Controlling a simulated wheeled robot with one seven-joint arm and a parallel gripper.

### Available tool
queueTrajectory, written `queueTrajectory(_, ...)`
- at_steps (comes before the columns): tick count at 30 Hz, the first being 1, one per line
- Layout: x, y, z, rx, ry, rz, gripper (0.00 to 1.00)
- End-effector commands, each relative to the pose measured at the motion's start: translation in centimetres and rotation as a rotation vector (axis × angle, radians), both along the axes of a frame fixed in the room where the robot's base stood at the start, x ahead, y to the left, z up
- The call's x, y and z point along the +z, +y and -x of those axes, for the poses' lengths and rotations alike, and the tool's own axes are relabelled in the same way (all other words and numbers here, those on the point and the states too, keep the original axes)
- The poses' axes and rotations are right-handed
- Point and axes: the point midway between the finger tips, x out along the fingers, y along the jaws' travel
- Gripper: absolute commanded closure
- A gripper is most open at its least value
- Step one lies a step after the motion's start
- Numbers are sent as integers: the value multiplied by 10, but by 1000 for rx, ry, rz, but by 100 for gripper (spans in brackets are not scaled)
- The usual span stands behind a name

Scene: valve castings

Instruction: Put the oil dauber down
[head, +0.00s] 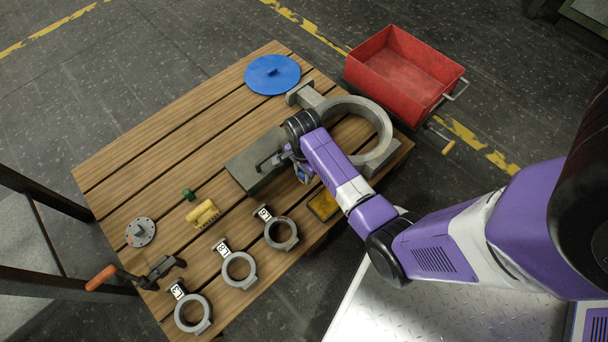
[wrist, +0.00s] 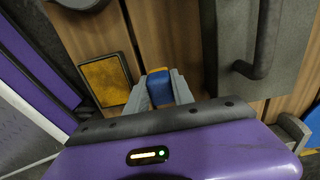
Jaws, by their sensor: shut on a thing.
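The oil dauber (wrist: 160,92) is a blue piece with a small tan end, held between the pale grey fingers of my gripper (wrist: 158,88) in the wrist view. My gripper is shut on it. In the head view a bit of blue shows at my gripper (head: 301,174), beside the grey box and near the dark-rimmed yellow tray (head: 323,205). The tray also shows left of the dauber in the wrist view (wrist: 105,78), apart from it. The dauber's lower end is hidden, and I cannot tell whether it touches the table.
The grey box (head: 248,172) with a black handle (wrist: 264,40) stands close to my gripper. A large ring casting (head: 376,112) lies behind it on the slatted table (head: 160,130). Several smaller parts lie nearer. A red cart (head: 402,68) stands beyond.

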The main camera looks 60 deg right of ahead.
Motion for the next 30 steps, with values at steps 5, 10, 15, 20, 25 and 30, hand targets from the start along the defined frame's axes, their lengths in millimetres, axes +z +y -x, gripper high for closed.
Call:
queueTrajectory(5, -29, 0, 1, 0, 2, -1, 100)
queueTrajectory(10, -40, 0, 0, 0, 1, 0, 100)
queueTrajectory(15, -38, 0, 0, 0, 1, 0, 100)
queueTrajectory(20, -42, 0, 0, 0, 1, 0, 100)
queueTrajectory(25, -41, 0, 0, 0, 1, 0, 50)
queueTrajectory(30, -41, 0, 0, 0, 1, 0, 50)
